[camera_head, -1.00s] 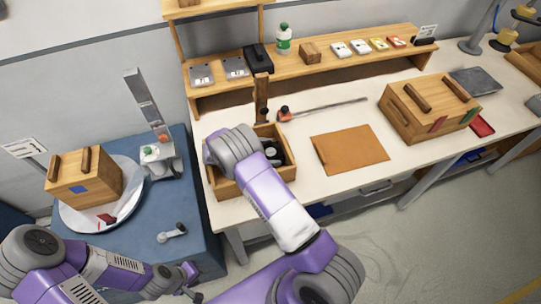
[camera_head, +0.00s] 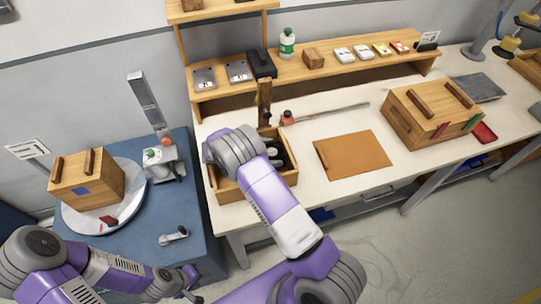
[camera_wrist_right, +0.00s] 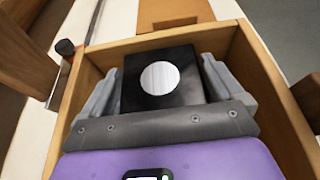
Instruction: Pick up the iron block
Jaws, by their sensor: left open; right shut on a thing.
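The iron block (camera_wrist_right: 160,78) is a black block with a pale round spot on its top face. In the right wrist view it sits between the two grey fingers of my right gripper (camera_wrist_right: 160,88), which is shut on it. Block and fingers are inside the open wooden box (camera_wrist_right: 248,75); I cannot tell whether the block touches the box floor. In the head view the same box (camera_head: 225,186) stands at the bench's left end, and my right arm hides most of its inside. My left gripper (camera_head: 193,287) is low at the left, empty, beside the blue stand.
A wooden post (camera_head: 264,103) and a long rod (camera_head: 335,113) are behind the box. A brown board (camera_head: 352,155) lies to its right, then a lidded wooden box (camera_head: 432,112). The blue stand (camera_head: 200,225) at left holds another wooden box (camera_head: 86,178) on a round plate.

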